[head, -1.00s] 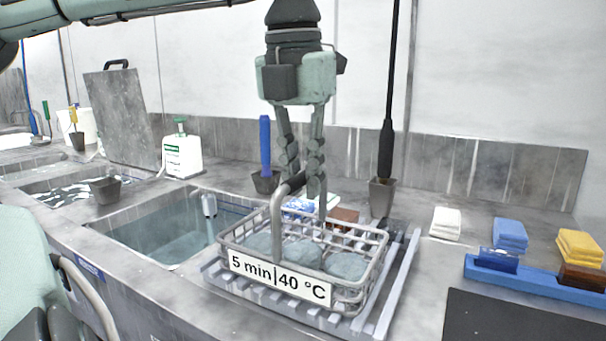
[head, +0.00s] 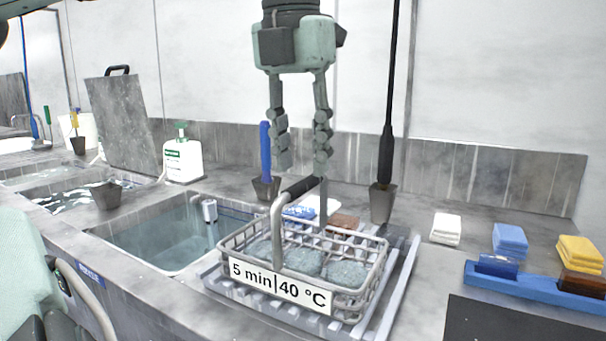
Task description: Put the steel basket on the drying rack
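The steel basket (head: 375,262) is a wire basket with a tall handle and a label reading "5 min|40 °C". It holds several grey round pieces and sits on the slatted drying rack (head: 397,290), right of the sink. My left gripper (head: 302,168) hangs pointing down just above the basket handle (head: 300,188). My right gripper is not identifiable; a pale green arm part of mine shows at the lower left edge.
A water-filled sink (head: 165,240) lies left of the rack. Behind stand a blue-handled brush in a cup (head: 266,165) and a black-handled tool in a cup (head: 384,200). Folded white (head: 446,228), blue (head: 510,240) and yellow cloths (head: 580,250) and a blue tray (head: 540,288) lie to the right.

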